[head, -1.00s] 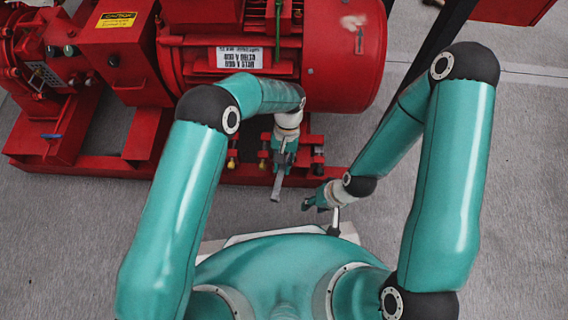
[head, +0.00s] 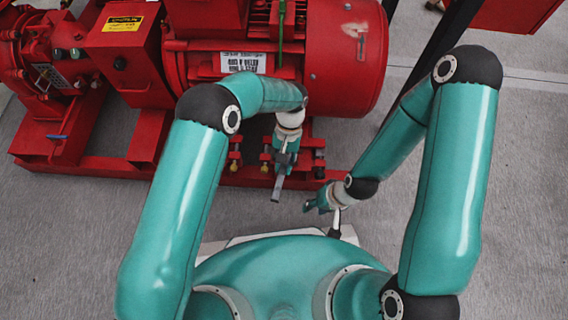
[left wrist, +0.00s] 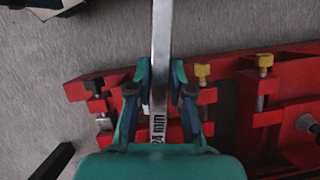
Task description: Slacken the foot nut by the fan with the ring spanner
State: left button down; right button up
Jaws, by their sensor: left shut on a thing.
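My left gripper (head: 281,172) is shut on the ring spanner (head: 277,188), in front of the motor's base. In the left wrist view the spanner's steel shank (left wrist: 161,40), marked 24 mm, runs up between the fingers (left wrist: 160,95) and out of the top edge. Its ring end on a nut does not show. Brass-coloured bolts (left wrist: 203,74) and (left wrist: 264,64) and a dark bolt (left wrist: 95,88) stand along the red base. I cannot tell which is the foot nut by the fan. My right gripper (head: 318,204) hangs below and right of the left one; its jaws are too small to read.
The red motor (head: 325,55) fills the top middle, with the red pump parts (head: 45,70) at the left. The red base frame (head: 230,180) runs below them. Grey floor (head: 520,180) is clear at the right. A dark post (head: 440,45) stands at the upper right.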

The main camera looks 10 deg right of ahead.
pick_arm(q)
jog(key=shift+r+p, duration=0.75)
jog(key=shift+r, duration=0.65)
pick_arm(e)
jog(key=shift+r, duration=0.85)
pick_arm(q)
jog(key=shift+f+b, duration=0.85)
jog(key=shift+f, duration=0.35)
pick_arm(e)
jog(key=shift+f, duration=0.85)
pick_arm(q)
jog(key=shift+f+b, duration=0.95)
jog(key=shift+f, duration=0.35)
pick_arm(e)
jog(key=shift+f, duration=0.95)
pick_arm(q)
jog(key=shift+d, duration=0.1)
